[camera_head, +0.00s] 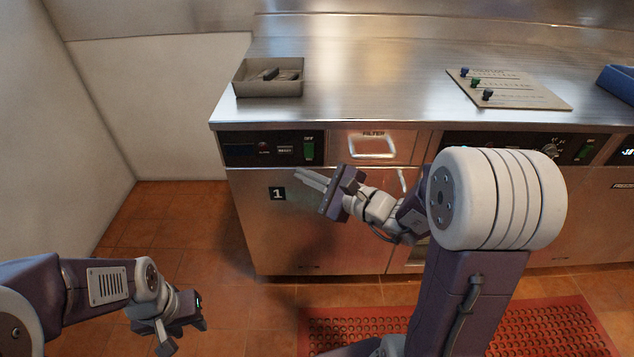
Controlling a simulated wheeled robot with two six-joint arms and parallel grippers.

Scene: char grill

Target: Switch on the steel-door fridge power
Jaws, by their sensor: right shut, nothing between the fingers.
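A steel-fronted cabinet with a plain steel door (262,236) and a black "1" label stands under the counter at the left. Its black control panel (237,151) has a small display, a red mark and a green rocker switch (309,151) with "OFF" above it. Whether the switch is pressed cannot be told. My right gripper (308,180) is shut and empty, in front of the door's upper part, just below the switch and apart from it. My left gripper (182,338) is low at the left over the floor, fingers spread, empty.
A "FILTER" drawer (373,146) with a handle is right of the panel. Another panel (480,143) has a knob (550,150) and a green switch (586,151). A grey tray (268,91) and a board with coloured knobs (530,97) lie on the counter. A red mat (540,325) covers some floor.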

